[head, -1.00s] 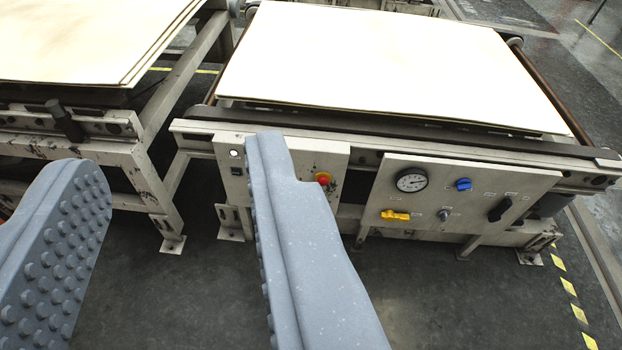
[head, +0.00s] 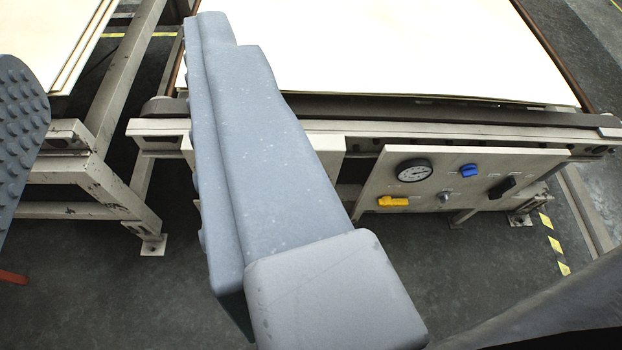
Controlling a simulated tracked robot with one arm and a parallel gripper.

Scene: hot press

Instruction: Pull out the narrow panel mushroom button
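The narrow panel (head: 328,150) is mostly hidden behind the right finger of my gripper; only its right edge shows. Its red mushroom button cannot be seen now. My gripper (head: 120,65) is open, with one grey studded finger at the left edge and the other across the middle of the view. I cannot tell how far the right finger is from the panel.
The wide panel (head: 383,180) to the right carries a gauge (head: 414,170), a blue knob (head: 468,171), a yellow handle (head: 393,202) and a black handle (head: 502,188). Pale sheets (head: 400,50) lie on the conveyor above. A steel frame (head: 90,180) stands at left.

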